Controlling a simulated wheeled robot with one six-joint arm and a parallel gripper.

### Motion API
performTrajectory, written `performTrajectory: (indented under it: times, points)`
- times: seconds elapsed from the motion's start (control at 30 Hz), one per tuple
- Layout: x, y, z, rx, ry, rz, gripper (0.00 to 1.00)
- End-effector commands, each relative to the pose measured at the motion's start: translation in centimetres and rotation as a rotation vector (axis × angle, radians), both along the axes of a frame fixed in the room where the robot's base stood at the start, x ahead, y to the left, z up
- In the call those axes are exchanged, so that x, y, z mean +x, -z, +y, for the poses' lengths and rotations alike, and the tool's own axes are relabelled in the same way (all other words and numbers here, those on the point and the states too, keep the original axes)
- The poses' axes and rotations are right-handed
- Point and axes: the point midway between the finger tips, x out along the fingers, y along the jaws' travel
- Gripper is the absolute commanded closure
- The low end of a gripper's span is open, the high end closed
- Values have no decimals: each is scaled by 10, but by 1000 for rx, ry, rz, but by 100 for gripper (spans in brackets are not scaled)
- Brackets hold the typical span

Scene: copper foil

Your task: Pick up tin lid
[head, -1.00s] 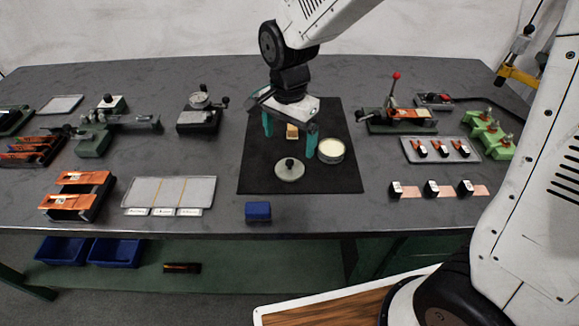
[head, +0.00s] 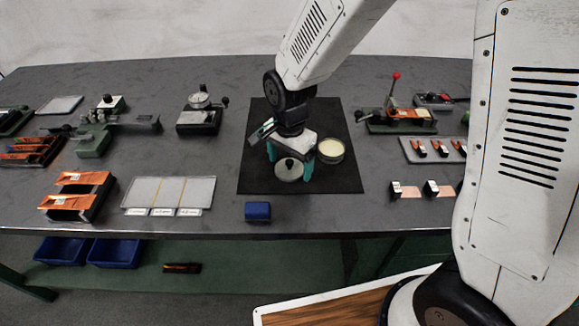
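The tin lid (head: 287,174) is a pale round disc with a dark knob on top. It lies flat on the black mat (head: 340,184). My gripper (head: 289,168) points down over the lid, with its two teal fingers spread apart, one to each side of the knob. I cannot tell whether the fingertips touch the lid. The open round tin (head: 331,151) with a cream inside stands on the mat just right of the gripper. The small tan block is hidden behind my gripper.
A blue block (head: 258,211) lies at the table's front edge, below the mat. A pale tray (head: 167,192) with strips is to the left. A dial gauge (head: 199,110) stands back left, and a red-knobbed lever press (head: 394,108) back right. The mat's front right is clear.

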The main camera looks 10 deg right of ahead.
Motion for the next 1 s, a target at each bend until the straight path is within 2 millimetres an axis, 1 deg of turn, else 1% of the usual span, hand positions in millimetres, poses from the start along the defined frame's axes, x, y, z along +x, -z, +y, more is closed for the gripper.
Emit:
performTrajectory:
  times: [0.03, 0.07, 0.1, 0.13, 0.43, 0.57, 0.77, 0.97, 1.0]
  points:
    - [0, 0, 0, 0, 0, 0, 30]
    - [0, 0, 0, 0, 0, 0, 38]
    - [0, 0, 0, 0, 0, 0, 49]
    - [0, 0, 0, 0, 0, 0, 55]
    - [0, -1, 0, 0, 0, 0, 55]
    - [0, -4, -1, 1, 1, -1, 55]
    - [1, -17, -3, 1, 5, -1, 55]
    - [1, -36, -6, 1, 10, -3, 55]
    - [-1, -37, -7, 1, 10, -1, 55]
